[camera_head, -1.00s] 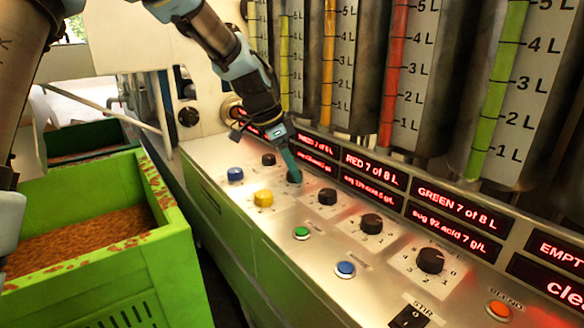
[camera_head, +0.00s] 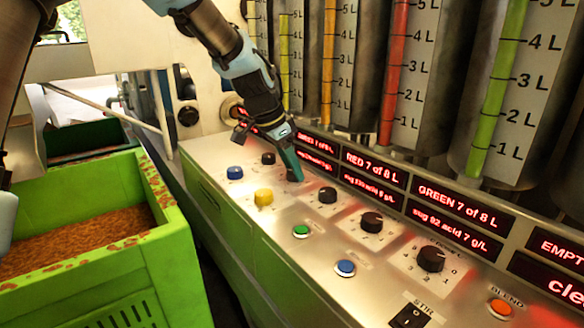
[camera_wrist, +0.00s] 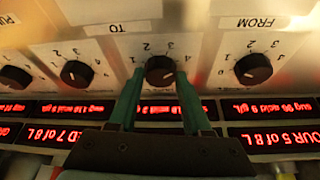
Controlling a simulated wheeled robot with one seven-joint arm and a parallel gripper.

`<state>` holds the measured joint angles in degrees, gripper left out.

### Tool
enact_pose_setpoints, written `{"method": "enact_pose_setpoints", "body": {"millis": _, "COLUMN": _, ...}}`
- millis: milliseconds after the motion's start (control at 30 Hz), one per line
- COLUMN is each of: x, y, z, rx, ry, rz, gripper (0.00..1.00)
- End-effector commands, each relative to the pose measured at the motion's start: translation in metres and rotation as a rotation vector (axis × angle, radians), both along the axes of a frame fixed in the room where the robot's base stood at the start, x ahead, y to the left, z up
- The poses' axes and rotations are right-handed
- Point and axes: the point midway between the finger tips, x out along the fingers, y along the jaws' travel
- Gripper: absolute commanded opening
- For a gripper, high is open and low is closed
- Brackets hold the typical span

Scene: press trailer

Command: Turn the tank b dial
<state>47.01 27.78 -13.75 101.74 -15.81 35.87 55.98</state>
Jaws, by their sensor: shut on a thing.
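A round black dial (camera_wrist: 160,69) with a numbered scale sits on the sloped metal panel. My gripper (camera_wrist: 160,84) has a teal finger on each side of it and is shut on it. A small pale mark shows low on the dial's face in the wrist view, but its exact reading is unclear. In the head view my gripper (camera_head: 294,172) reaches down to the panel and hides most of this dial. I cannot read a tank letter by it. Other black dials stand in the same row, one (camera_head: 327,196) just to the right and one (camera_head: 268,158) behind left.
Blue (camera_head: 235,173), yellow (camera_head: 263,198) and green (camera_head: 301,231) buttons stand on the panel. Red displays (camera_head: 459,216) and gauge tubes (camera_head: 498,90) rise behind the dials. A green crate (camera_head: 150,262) stands left of the panel.

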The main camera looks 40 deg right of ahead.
Motion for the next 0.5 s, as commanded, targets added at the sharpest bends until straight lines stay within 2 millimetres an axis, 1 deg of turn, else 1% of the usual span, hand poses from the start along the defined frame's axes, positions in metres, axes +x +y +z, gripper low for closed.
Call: {"method": "enact_pose_setpoints", "body": {"millis": 500, "x": -0.0052, "y": -0.0013, "z": 0.0024, "rx": 0.000, "ry": -0.003, "rz": 0.481, "gripper": 0.00}}
